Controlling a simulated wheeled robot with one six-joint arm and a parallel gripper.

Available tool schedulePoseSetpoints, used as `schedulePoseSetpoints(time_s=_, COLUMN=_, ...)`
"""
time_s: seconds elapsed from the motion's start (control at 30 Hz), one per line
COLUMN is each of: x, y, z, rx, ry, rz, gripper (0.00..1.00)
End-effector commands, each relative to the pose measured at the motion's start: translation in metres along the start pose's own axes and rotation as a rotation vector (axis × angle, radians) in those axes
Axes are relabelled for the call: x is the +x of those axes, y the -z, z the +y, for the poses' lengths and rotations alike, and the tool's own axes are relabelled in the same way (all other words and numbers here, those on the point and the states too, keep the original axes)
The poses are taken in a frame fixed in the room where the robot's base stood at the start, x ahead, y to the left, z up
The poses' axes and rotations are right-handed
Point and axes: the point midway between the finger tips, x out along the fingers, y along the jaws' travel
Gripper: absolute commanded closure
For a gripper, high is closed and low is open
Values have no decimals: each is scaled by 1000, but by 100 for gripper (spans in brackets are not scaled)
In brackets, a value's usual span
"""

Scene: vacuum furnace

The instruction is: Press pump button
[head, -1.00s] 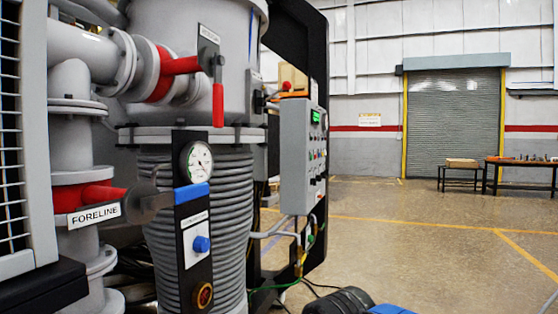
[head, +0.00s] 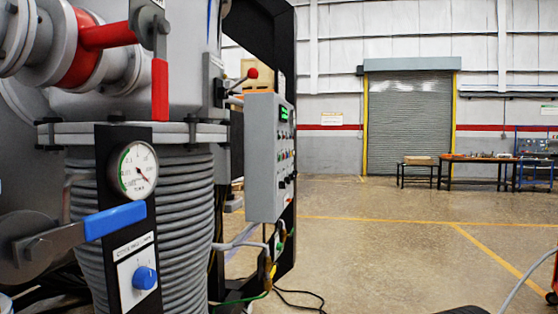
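A grey control box (head: 267,157) with a green display (head: 283,114) and several small coloured buttons is fixed on the right side of the furnace. It is seen at a steep angle, and I cannot tell which button is the pump button. A black panel (head: 112,211) stands nearer, in front of the ribbed grey column (head: 185,225). It carries a round pressure gauge (head: 138,170) and a blue knob (head: 144,278) on a white plate. My gripper is not in view.
A blue-handled lever (head: 114,221) sticks out across the black panel. A red-handled valve lever (head: 160,88) hangs above it. Cables lie on the floor below the control box. Open floor (head: 390,235) stretches right towards tables (head: 478,160) and a roller door (head: 410,123).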

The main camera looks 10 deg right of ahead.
Motion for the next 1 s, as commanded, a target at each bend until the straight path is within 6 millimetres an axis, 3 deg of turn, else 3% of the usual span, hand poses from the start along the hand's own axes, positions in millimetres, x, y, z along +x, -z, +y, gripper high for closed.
schedulePoseSetpoints(time_s=0.47, x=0, y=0, z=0, rx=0, ry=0, rz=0, gripper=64)
schedulePoseSetpoints(time_s=0.6, x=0, y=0, z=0, rx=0, ry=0, rz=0, gripper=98)
schedulePoseSetpoints(time_s=0.63, x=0, y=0, z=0, rx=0, ry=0, rz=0, gripper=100)
schedulePoseSetpoints(time_s=1.0, x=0, y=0, z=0, rx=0, ry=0, rz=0, gripper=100)
